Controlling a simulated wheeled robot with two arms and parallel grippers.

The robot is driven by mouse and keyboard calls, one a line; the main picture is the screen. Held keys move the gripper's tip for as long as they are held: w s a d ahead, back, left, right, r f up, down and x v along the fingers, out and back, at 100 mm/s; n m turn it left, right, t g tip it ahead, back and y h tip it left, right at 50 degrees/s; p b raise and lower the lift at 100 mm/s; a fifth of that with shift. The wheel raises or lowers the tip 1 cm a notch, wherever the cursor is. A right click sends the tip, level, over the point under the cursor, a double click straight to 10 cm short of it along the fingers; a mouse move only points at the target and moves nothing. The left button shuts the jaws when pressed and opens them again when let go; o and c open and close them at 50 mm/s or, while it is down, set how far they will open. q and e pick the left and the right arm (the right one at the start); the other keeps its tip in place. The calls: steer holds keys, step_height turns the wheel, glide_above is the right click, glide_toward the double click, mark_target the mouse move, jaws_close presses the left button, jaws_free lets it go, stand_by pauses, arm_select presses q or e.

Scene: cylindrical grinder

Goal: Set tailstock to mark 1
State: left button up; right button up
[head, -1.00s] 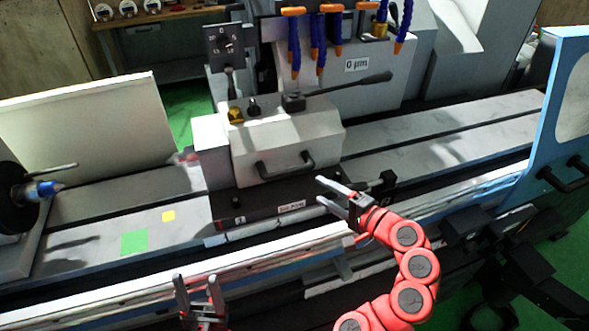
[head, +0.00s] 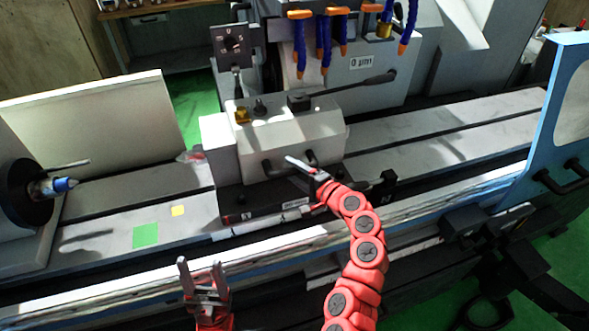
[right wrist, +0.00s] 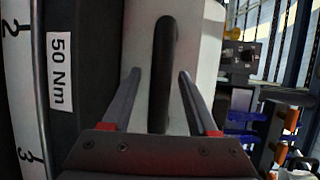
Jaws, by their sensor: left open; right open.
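The grey tailstock (head: 312,139) sits on the machine bed in the middle of the head view. Its black bar handle (right wrist: 162,70) stands between the open fingers of my right gripper (right wrist: 159,75) in the right wrist view; contact cannot be told. In the head view my right gripper (head: 296,164) is at the tailstock's front, partly covering the handle. A white scale strip (right wrist: 22,85) with figures 2 and 3 shows in the right wrist view; mark 1 is not seen there. My left gripper (head: 203,273) is open and empty in front of the bed.
A workhead (head: 25,195) with a blue-tipped centre stands at the left. A long lever (head: 355,86) tops the tailstock, and blue coolant hoses (head: 300,45) hang behind. A blue door frame (head: 545,130) is at the right.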

jaws_close()
stand_by(1.4)
